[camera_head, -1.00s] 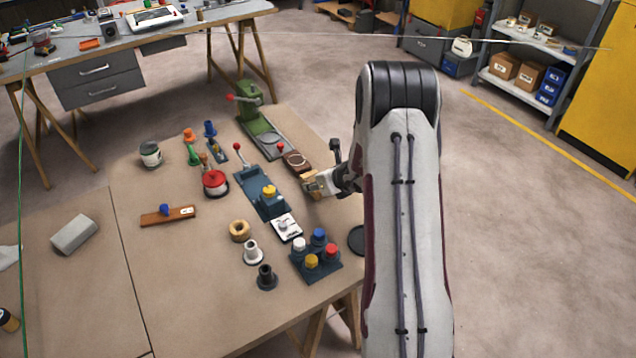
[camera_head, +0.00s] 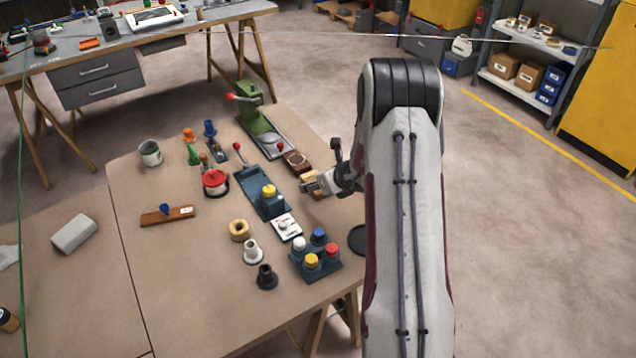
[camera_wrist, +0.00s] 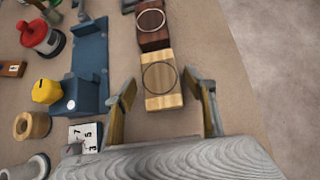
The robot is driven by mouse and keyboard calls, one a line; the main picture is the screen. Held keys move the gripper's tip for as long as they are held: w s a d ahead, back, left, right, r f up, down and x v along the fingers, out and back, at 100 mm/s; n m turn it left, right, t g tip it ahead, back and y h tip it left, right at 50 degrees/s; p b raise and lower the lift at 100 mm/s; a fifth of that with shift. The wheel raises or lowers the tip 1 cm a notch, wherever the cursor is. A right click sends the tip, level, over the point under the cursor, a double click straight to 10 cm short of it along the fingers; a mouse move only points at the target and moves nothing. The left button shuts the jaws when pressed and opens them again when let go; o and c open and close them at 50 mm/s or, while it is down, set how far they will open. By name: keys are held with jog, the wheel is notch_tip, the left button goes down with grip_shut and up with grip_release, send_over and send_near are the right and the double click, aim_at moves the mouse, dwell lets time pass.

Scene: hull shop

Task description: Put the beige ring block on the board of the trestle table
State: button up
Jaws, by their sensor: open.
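The beige ring block (camera_wrist: 163,91) is a pale wooden block with a dark ring outline on its top. It lies on the near table (camera_head: 195,290), end to end with a dark brown ring block (camera_wrist: 152,24). My gripper (camera_wrist: 166,94) is open, with one finger on each side of the beige block's near part; gaps show on both sides. In the head view my gripper (camera_head: 313,184) is at the table's right side and partly hides the block. Two tables with trestle legs show: this near one and a grey-topped one (camera_head: 190,33) at the back left.
Left of my gripper stand a blue-grey fixture with a yellow knob (camera_head: 268,191), a white number plate (camera_head: 286,227) and a tray of coloured knobs (camera_head: 325,270). A green press (camera_head: 262,128) stands behind. The near table's left-front area is mostly clear.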

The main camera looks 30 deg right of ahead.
jog(key=v, duration=1.1)
jog(key=shift+r, duration=0.15)
dwell(0.6)
jog(key=a+r+n+y, duration=0.3)
jog(key=a+r+n, duration=0.6)
jog(key=a+r, duration=0.3)
jog(key=s+a+r+n+g+y, duration=0.1)
jog(key=s+a+r+n, duration=0.25)
jog(key=a+n, duration=0.2)
jog(key=s+a+r+n+g+y, duration=0.1)
jog(key=s+a+r+n, duration=0.1)
jog(key=s+a+n, duration=0.35)
jog(key=s+a+r+n+g+h, duration=0.1)
jog(key=s+a+r+n, duration=0.1)
jog(key=s+a+n, duration=0.65)
jog(key=s+d+n+h, duration=0.2)
jog(key=s+d+n, duration=0.1)
jog(key=s, duration=0.3)
jog(key=s+d+r+n+h, duration=0.1)
jog(key=s+d+n+h, duration=0.1)
jog(key=s, duration=0.4)
jog(key=shift+d+r+n, duration=0.3)
jog(key=shift+d+n, duration=0.2)
jog(key=shift+n, duration=0.75)
